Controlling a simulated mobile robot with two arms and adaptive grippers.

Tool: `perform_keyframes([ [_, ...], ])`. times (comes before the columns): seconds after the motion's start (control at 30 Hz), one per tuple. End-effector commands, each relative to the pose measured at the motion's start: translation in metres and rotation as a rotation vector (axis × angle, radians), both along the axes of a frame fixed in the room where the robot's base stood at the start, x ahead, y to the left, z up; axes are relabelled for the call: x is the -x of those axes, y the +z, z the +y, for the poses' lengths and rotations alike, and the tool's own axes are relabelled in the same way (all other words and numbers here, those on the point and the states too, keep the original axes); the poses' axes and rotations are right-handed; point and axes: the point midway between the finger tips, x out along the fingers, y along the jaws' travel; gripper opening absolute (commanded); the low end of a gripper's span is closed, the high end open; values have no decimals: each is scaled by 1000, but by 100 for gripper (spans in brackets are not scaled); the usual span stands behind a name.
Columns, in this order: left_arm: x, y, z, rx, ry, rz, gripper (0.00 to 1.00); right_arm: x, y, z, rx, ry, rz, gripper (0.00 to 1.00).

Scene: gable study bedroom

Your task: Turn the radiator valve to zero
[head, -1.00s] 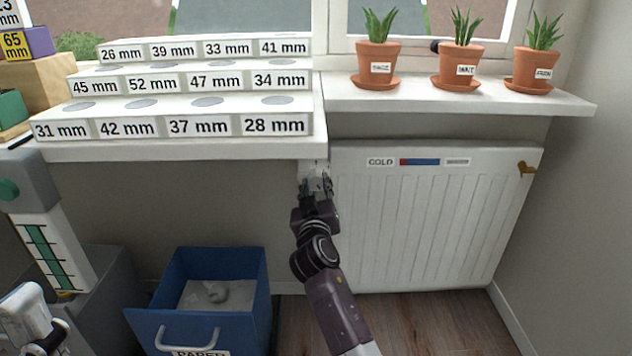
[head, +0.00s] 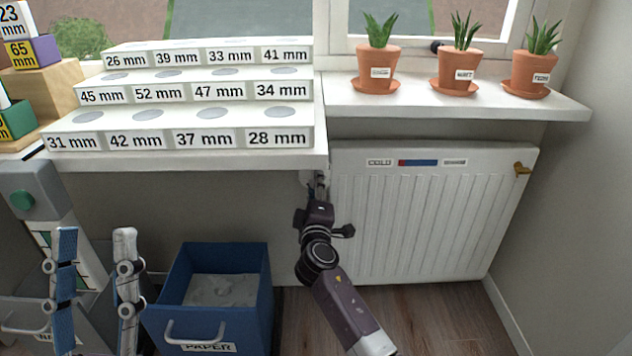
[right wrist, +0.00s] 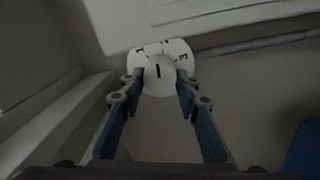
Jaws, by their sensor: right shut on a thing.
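The white radiator valve (right wrist: 159,78) shows in the right wrist view, with a short dark line on its round knob. A pale dial with numerals stands behind the knob; a 3 shows at its right, and the other marks are hard to read. My right gripper (right wrist: 159,90) has one finger on each side of the knob and is shut on it. In the head view the right gripper (head: 316,190) is under the shelf edge, left of the white radiator (head: 425,225), and the valve is mostly hidden. My left gripper (head: 95,240) is open and empty at the lower left.
The white sill (head: 460,103) above the radiator holds three potted plants (head: 378,68). A stepped rack (head: 190,118) with millimetre labels stands on the shelf. A blue paper bin (head: 255,300) is on the floor left of my right arm. Floor right of that arm is clear.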

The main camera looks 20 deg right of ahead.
Motion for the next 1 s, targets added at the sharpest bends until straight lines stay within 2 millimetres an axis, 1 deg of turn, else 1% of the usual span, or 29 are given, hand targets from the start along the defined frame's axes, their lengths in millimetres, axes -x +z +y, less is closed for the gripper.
perform_keyframes([
  [0.03,-11,-5,-2,-18,4,59,40,0,2,0,46,1,14,6],
  [0.1,-25,-18,-4,-45,9,145,40,0,2,0,110,0,33,6],
  [0.17,-37,-31,-6,-67,13,220,40,0,2,0,165,0,48,6],
  [0.3,-60,-64,-8,-118,22,400,40,0,1,-1,293,0,86,6],
  [0.37,-67,-80,-8,-140,26,479,40,0,1,-1,348,0,101,6],
  [0.53,-81,-130,-5,-203,38,711,40,0,1,-1,504,0,145,6],
  [0.67,-81,-172,0,-251,48,897,40,0,0,-1,620,1,180,6],
  [0.7,-80,-185,3,-266,50,956,40,0,0,-1,658,1,191,6],
  [0.77,-76,-205,7,-287,55,1045,40,0,0,-1,713,1,206,6],
  [0.8,-72,-218,9,-302,60,1104,40,0,0,-1,750,0,217,6],
  [0.87,-64,-238,14,-324,64,1195,40,0,-1,-1,804,1,233,6],
  [0.9,-57,-251,17,-338,66,1257,40,0,0,-1,840,1,244,6],
  [1.0,-37,-281,27,-373,73,1414,40,0,0,-1,931,1,269,6],
])
